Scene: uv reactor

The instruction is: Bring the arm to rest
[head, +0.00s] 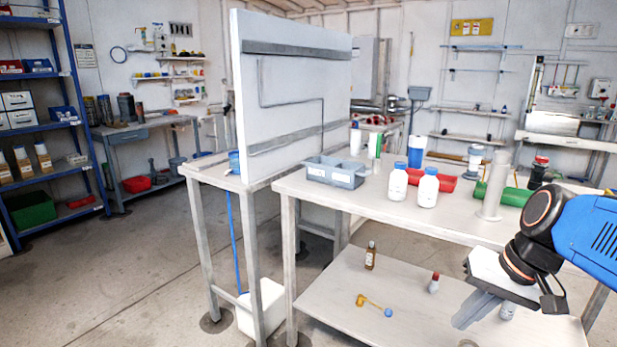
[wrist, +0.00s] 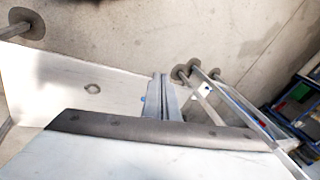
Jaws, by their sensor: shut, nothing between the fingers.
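My gripper (head: 462,322) is at the lower right of the head view, at the end of my blue arm. It points down and to the left, in front of the bench's lower shelf (head: 335,318). Its grey fingers lie together with nothing between them. In the wrist view the fingers of my gripper (wrist: 160,82) show side by side past the dark edge of its body, over the floor. Part of the lower shelf behind the gripper is hidden.
The bench top (head: 330,198) holds a grey tray (head: 335,173) and two white blue-capped bottles (head: 398,184). The lower shelf holds a brown bottle (head: 370,258), a yellow item with a blue end (head: 369,301) and a small red-capped bottle (head: 433,285). Open floor (head: 140,270) lies left.

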